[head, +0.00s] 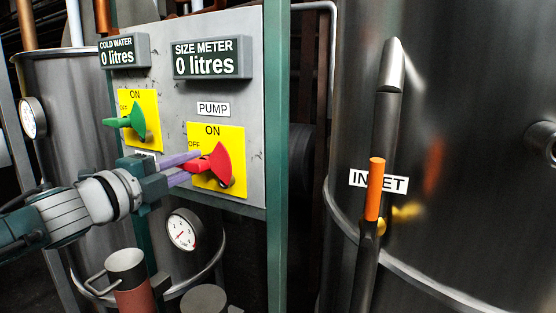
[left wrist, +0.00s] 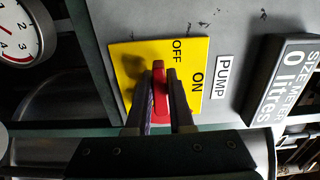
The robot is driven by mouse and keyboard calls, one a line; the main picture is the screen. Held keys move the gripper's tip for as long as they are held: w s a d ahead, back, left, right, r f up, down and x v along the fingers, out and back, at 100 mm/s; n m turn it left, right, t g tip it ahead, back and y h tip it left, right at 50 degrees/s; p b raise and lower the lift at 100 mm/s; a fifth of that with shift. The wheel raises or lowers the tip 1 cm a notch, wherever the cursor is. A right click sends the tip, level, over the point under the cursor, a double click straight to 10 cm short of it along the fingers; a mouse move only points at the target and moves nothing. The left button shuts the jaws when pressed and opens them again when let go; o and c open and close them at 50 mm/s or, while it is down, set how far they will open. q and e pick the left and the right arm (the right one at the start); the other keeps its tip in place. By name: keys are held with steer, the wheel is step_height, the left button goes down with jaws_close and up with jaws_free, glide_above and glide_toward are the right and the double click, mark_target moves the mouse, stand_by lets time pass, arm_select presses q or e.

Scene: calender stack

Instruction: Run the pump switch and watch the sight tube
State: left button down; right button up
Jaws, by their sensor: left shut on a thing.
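The red pump switch (head: 221,166) sits on a yellow plate (head: 237,141) marked ON and OFF, under a PUMP label, on the grey panel. Its handle points left, toward OFF. My left gripper (head: 193,166) is shut on the handle's narrow end. The left wrist view shows the red handle (left wrist: 159,76) between the two fingers. The SIZE METER display (head: 211,59) reads 0 litres. I cannot make out a sight tube for certain. My right gripper is not in view.
A green switch (head: 127,121) and a COLD WATER display (head: 123,51) reading 0 litres are left on the panel. A round gauge (head: 183,230) is below. A large tank (head: 465,180) with an INLET label and an orange-handled lever (head: 375,188) stands right.

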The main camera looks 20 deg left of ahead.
arm_select(q)
steer(key=c, duration=0.8)
jaws_free()
steer(key=s, duration=1)
steer(key=shift+a, duration=0.4)
